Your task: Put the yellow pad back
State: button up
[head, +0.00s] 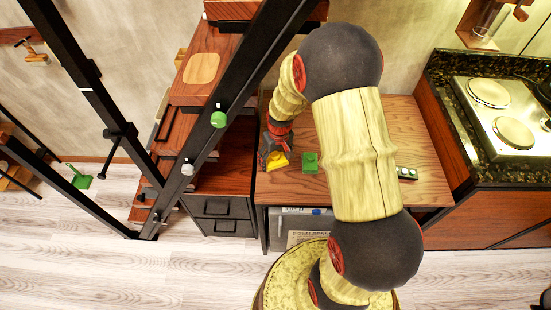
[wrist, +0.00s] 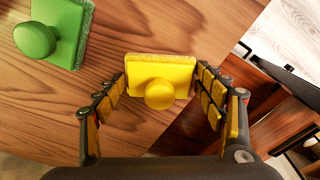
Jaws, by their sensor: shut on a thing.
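The yellow pad (wrist: 160,72) has a round knob and sits between the fingers of my gripper (wrist: 162,95) in the wrist view. My gripper is shut on it. In the head view my gripper (head: 272,152) is at the left edge of the wooden counter (head: 420,140), with the yellow pad (head: 278,160) at its tip. I cannot tell whether the pad touches the counter. A green pad (head: 310,162) with a knob lies on the counter to the right of the yellow one; it also shows at the upper left of the wrist view (wrist: 55,35).
A small dark tray with pale round things (head: 406,173) lies on the counter, right of my arm. A black stair rail (head: 240,85) slants past the counter's left side. A stove (head: 500,110) stands at the right. Dark drawers (head: 222,208) stand lower left.

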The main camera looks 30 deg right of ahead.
aim_at(276, 155)
jog(key=shift+f, duration=0.15)
jog(key=o, duration=1.1)
jog(key=r+p, duration=0.1)
jog(key=r, duration=0.4)
jog(key=s+r+p, duration=0.1)
jog(key=r, duration=0.2)
jog(key=shift+p, duration=0.3)
jog(key=shift+f, duration=0.1)
